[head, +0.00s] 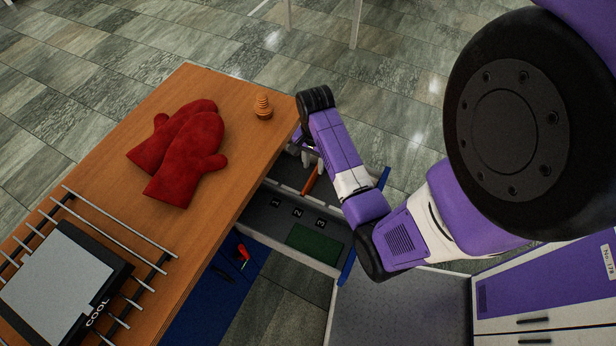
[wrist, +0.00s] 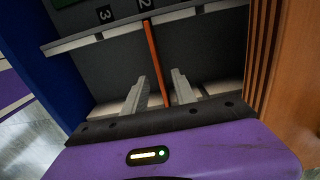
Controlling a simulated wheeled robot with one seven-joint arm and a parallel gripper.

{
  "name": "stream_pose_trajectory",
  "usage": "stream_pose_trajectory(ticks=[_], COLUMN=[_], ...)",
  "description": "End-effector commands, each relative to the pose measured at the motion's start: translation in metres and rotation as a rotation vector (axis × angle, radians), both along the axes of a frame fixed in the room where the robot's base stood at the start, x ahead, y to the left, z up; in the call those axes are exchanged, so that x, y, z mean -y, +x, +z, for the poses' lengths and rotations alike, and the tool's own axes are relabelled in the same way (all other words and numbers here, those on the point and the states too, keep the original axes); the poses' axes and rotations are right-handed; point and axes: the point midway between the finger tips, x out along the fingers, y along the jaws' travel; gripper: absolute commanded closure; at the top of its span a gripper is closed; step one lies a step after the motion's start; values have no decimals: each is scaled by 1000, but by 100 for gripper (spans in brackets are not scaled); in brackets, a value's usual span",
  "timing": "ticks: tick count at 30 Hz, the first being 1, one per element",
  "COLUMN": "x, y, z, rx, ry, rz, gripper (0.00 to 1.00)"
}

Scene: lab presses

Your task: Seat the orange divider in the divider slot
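The orange divider (head: 310,183) is a thin orange strip in the open drawer, below my gripper. In the wrist view the divider (wrist: 156,65) runs from the pale cross rail (wrist: 112,33), near the label 2, to between my fingers. My gripper (wrist: 160,92) is open, with one finger on each side of the divider and a gap showing on both sides. In the head view my gripper (head: 312,160) is partly hidden by my arm. The divider slot is not clearly visible, and I cannot tell whether the divider sits in it.
The drawer's front compartments carry numbered labels (head: 298,212) and a green pad (head: 314,242). The wooden tabletop (head: 225,190) borders the drawer on the left. Red mitts (head: 185,150), an orange ringed object (head: 263,107) and a rack with a COOL-marked plate (head: 60,280) lie on it.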

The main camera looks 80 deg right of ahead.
Motion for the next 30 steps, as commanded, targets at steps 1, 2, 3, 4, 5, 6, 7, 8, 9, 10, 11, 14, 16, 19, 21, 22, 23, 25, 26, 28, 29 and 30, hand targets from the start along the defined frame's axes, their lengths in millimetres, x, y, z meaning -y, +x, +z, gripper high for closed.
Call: stream_pose_trajectory(ticks=[1,2,3,4,5,6,7,8,9,10,11,14,16,19,21,22,23,25,26,28,29,30], x=[0,-1,-1,-1,-1,-1,-1,-1,-2,-2,-3,-4,-3,-3,-3,-3,-3,-3,-3,-3,-3,-3], y=[-1,0,0,0,0,0,-1,-1,-1,-1,-1,-1,-1,0,0,0,0,0,0,0,0,0], z=[-6,-9,-13,-16,-19,-23,-25,-28,-33,-37,-42,-57,-65,-72,-73,-74,-74,-73,-73,-73,-73,-73], rx=[-1,-1,-1,-1,-1,0,0,-1,0,-1,-1,0,1,1,2,2,2,2,2,2,2,2], ry=[2,2,1,1,1,0,0,1,1,1,1,0,0,-2,-3,-3,-3,-3,-3,-3,-3,-4], rz=[-2,-2,-1,-1,0,-1,-1,-1,0,0,-1,0,0,2,2,2,2,2,2,2,2,2], gripper=[67,67,67,67,67,67,67,67,67,67,67,67,67,67,67,67,67,67,67,77,83,91])
